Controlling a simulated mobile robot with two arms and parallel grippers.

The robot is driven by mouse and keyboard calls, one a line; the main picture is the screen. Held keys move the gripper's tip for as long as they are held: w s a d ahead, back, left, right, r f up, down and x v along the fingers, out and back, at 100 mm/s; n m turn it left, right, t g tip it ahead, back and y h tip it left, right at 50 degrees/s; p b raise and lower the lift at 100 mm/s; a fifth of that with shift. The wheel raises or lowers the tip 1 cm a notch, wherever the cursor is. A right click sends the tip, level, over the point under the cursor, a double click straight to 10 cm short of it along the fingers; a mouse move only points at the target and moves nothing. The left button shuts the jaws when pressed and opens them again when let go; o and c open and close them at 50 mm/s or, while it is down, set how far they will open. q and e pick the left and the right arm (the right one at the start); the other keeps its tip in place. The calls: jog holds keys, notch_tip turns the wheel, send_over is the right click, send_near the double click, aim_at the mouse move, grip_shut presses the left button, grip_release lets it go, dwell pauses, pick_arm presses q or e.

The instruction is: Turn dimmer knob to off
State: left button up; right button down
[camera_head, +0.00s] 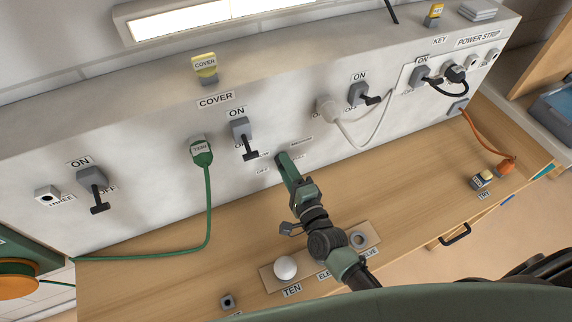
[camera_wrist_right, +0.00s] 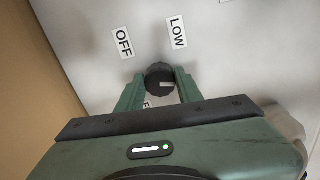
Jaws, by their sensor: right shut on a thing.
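The dimmer knob (camera_wrist_right: 160,76) is a small black round knob with a light pointer mark, on the white panel in the right wrist view. The mark lies toward the right. An OFF label (camera_wrist_right: 123,42) is at its upper left and a LOW label (camera_wrist_right: 177,32) at its upper right. My right gripper (camera_wrist_right: 159,85) is shut on the knob, one green finger on each side. In the head view my right gripper (camera_head: 281,157) reaches the panel and hides the knob. My left gripper is not in view.
Several lever switches, such as the one at centre (camera_head: 243,136), are on the panel (camera_head: 140,130). A green cable plug (camera_head: 201,150) is left of my gripper and a grey plug (camera_head: 326,106) right of it.

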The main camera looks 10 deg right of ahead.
jog(key=n, duration=0.8)
jog(key=n+p, duration=0.1)
jog(key=n, duration=0.8)
jog(key=n+p, duration=0.1)
jog(key=n, duration=0.8)
jog(key=shift+d+f+h, duration=0.15)
jog(key=shift+f+h, duration=0.15)
jog(key=shift+f, duration=0.05)
jog(key=shift+n, duration=0.4)
jog(key=c, duration=1)
grip_release()
jog(key=shift+o, duration=0.3)
jog(key=shift+r, duration=0.1)
